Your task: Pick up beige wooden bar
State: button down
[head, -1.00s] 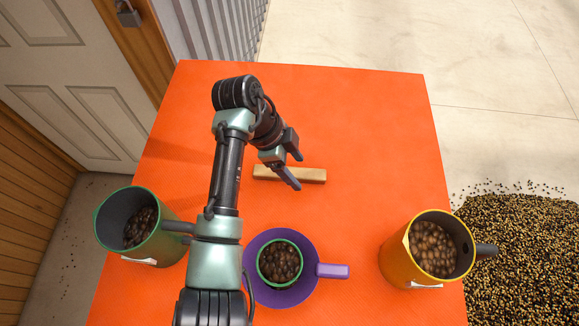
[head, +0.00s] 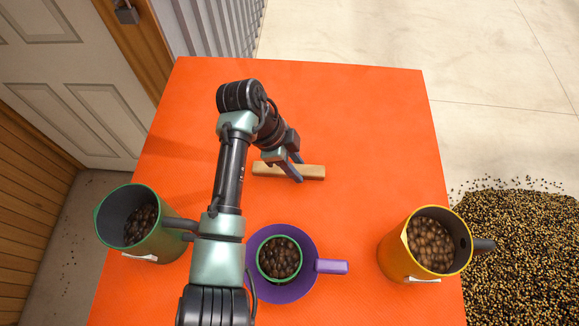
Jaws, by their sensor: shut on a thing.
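The beige wooden bar (head: 313,172) lies on the orange table (head: 370,130) in the head view, a little right of the middle, its long side running left to right.
A purple pan (head: 309,246) with a green-rimmed cup of beans (head: 279,259) stands at the near middle. A green mug of beans (head: 115,222) is at the left and a yellow mug of beans (head: 398,262) at the right. The far right of the table is clear.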

notch_tip(320, 180, up, 10)
jog(key=b, duration=0.1)
jog(key=shift+b, duration=0.4)
